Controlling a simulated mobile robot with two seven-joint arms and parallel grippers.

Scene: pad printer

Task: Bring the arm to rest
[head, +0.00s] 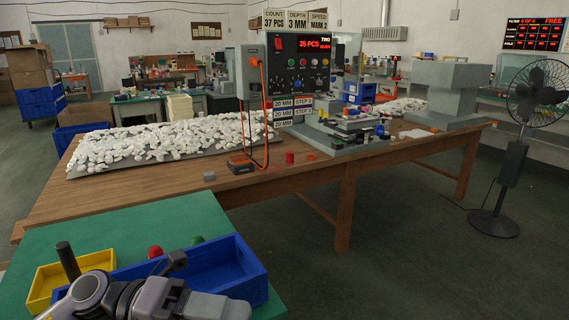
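One of my arms, apparently the left, crosses the bottom left of the head view, low over the near green table (120,232). The part that looks like my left gripper (174,264) is in front of a blue tray (250,275). Its fingertips cannot be made out clearly, so I cannot tell if it is open or shut. My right gripper is not in view. The pad printer (300,75) stands on the wooden bench, its display reading 35 PCS.
A yellow tray (40,288), a dark upright cylinder (67,260), a red ball (155,252) and a green ball (197,240) are close to the arm. White pieces (150,140) cover a sheet on the wooden bench (300,178). A fan (535,92) stands right.

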